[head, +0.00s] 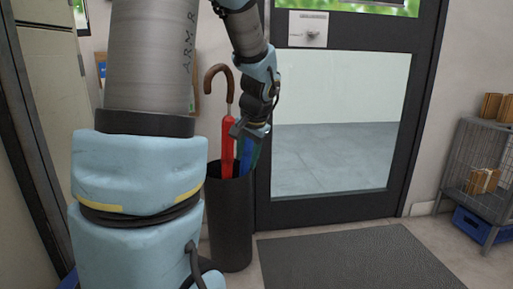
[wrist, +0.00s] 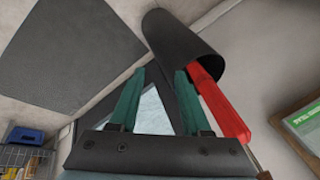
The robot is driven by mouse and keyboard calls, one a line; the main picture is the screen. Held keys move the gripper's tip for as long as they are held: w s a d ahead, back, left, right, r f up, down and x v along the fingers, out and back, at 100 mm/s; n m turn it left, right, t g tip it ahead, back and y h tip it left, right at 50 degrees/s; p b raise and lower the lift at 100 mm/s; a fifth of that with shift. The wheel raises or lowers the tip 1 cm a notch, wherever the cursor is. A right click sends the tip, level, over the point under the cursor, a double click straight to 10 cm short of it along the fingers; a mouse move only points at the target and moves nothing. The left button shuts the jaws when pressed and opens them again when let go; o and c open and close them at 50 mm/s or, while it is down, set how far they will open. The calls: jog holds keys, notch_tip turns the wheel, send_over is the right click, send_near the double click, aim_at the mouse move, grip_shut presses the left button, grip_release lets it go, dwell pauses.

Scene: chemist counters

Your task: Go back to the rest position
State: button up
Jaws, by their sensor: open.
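My gripper (head: 249,156) hangs fingers down by the mouth of a dark umbrella stand (head: 229,225) in the head view. In the wrist view my gripper (wrist: 160,75) has its two green fingers spread apart, with nothing held between them. A red umbrella (head: 227,140) with a brown hooked handle stands upright in the stand, just left of my gripper. In the wrist view the red umbrella (wrist: 218,105) runs beside the right finger, outside the jaws, into the dark stand (wrist: 185,40). Whether finger and umbrella touch, I cannot tell.
A dark-framed glass door (head: 335,130) is behind and right of the stand. A dark mat (head: 350,262) lies on the floor before it. A wire rack (head: 485,165) with boxes and a blue crate (head: 472,224) stands at the right. The floor over the mat is clear.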

jog(key=s+a+f+n+g+h, duration=0.1)
jog(key=s+a+f+n, duration=0.2)
jog(key=s, duration=0.5)
jog(key=s+a+f+n+g+h, duration=0.1)
jog(key=s+f+n+g, duration=0.2)
jog(key=s, duration=0.5)
notch_tip(320, 180, up, 36)
jog(key=t+p, duration=0.1)
jog(key=p, duration=3.6)
jog(key=shift+w+f, duration=0.15)
jog(key=shift+w, duration=0.2)
